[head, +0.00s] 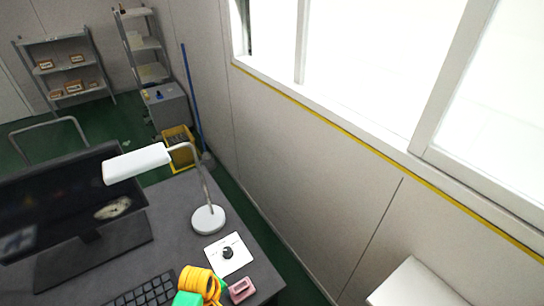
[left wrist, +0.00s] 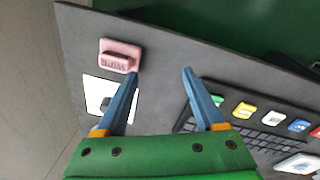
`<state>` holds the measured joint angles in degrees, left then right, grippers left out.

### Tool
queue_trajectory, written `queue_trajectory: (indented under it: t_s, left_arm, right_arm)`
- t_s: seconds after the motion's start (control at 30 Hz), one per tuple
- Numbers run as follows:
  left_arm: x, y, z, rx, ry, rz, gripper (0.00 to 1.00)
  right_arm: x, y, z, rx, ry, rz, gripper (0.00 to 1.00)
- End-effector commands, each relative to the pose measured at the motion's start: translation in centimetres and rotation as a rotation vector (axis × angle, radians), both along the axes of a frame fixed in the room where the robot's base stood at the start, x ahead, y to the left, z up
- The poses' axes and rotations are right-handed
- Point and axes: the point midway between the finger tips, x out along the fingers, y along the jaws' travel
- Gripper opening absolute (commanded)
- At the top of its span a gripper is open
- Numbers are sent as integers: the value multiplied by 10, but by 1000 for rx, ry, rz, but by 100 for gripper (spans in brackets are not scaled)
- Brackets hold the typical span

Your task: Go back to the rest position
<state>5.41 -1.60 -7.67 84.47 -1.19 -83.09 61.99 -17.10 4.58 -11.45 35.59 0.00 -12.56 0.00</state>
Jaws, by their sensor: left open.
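My left gripper (left wrist: 161,71) is open in the left wrist view, with two blue fingers spread apart and only dark desk surface between their tips. In the head view its green and yellow part (head: 188,298) shows at the bottom edge, over the desk (head: 185,215); its fingers are hidden there. A pink block (head: 242,290) lies just right of it; in the left wrist view the block (left wrist: 119,56) is beside the left fingertip. I cannot tell whether they touch. My right gripper is not in view.
A white card with a black knob (head: 229,254), a white lamp (head: 208,219), a monitor (head: 60,205) and a keyboard (head: 150,291) stand near the gripper. Several small coloured pieces lie beyond the keyboard in the left wrist view. A wall with windows is at right.

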Motion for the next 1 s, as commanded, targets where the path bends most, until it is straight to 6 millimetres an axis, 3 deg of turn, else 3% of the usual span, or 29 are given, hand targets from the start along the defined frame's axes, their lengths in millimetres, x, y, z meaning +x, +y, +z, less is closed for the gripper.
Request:
queue_trajectory:
  t_s: [0.4,0.73,1.0]
  left_arm:
    - [-70,21,47,129,-120,-677,70]
    - [-111,25,95,234,-186,-1106,70]
    - [-104,22,16,209,-145,-1104,70]
  right_arm:
    - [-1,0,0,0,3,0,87]
    - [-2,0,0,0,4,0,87]
    - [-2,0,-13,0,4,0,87]
